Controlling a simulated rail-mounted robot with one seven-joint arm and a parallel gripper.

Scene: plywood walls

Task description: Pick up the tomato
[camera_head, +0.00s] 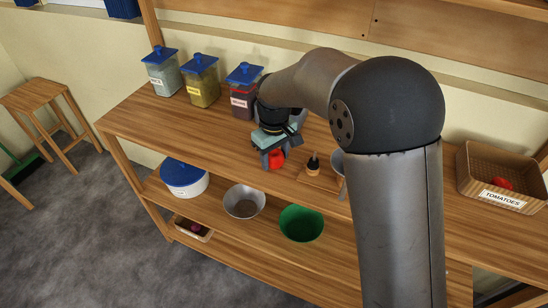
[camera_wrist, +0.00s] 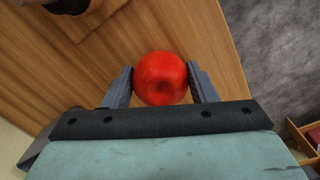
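The red tomato (camera_head: 276,158) is at the end of my gripper (camera_head: 274,161), over the front part of the wooden counter. In the wrist view the tomato (camera_wrist: 160,78) sits between the two grey fingers of my gripper (camera_wrist: 160,84), with a finger against each side. I cannot tell whether the tomato rests on the counter or is just above it. Another red tomato (camera_head: 502,184) lies in the basket labelled TOMATOES (camera_head: 470,181) at the right.
Several blue-lidded jars (camera_head: 201,86) stand along the back of the counter (camera_head: 150,118). A small wooden board with a dark-topped item (camera_head: 314,164) is just right of my gripper. A metal bowl (camera_head: 244,202), green bowl (camera_head: 301,223) and blue-lidded pot (camera_head: 184,184) are on the lower shelf.

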